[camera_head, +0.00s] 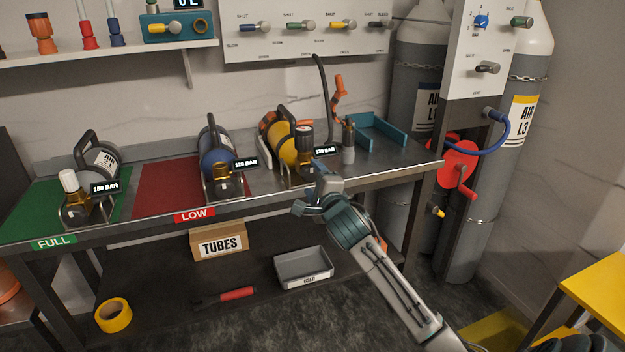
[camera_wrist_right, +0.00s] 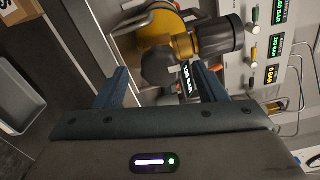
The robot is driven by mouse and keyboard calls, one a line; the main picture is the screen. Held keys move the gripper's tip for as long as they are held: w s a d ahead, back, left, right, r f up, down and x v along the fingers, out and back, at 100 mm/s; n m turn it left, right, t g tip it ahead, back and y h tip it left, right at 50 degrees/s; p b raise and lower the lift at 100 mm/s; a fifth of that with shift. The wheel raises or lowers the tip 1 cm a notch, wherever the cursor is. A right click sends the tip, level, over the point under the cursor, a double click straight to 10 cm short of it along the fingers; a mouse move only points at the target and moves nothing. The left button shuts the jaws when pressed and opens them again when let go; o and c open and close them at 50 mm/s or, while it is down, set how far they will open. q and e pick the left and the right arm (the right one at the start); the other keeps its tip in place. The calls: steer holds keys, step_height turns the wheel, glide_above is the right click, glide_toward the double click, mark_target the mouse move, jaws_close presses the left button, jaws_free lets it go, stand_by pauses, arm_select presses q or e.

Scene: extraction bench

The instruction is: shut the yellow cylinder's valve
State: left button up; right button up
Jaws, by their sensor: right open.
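The yellow cylinder (camera_head: 286,146) lies on the bench near its right end, with a black carry handle and a "120 BAR" tag. Its dark valve knob (camera_head: 303,136) sits upright on a brass fitting at the front end. My right gripper (camera_head: 318,186) is in front of and a little below this valve, open and apart from it. In the right wrist view, the yellow cylinder (camera_wrist_right: 157,40) and dark knob (camera_wrist_right: 222,38) lie beyond the open fingers (camera_wrist_right: 162,84). A dark round part (camera_wrist_right: 160,68) shows between the fingertips. My left gripper is not in view.
A blue cylinder (camera_head: 214,152) lies on the red mat (camera_head: 160,187); a grey cylinder (camera_head: 98,165) lies on the green mat (camera_head: 38,208). A grey metal part (camera_head: 348,143) and blue tray (camera_head: 378,130) stand right of the yellow cylinder. The bench's front edge is near my gripper.

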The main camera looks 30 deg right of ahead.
steer(key=v, duration=0.9)
steer(key=shift+s, duration=0.3)
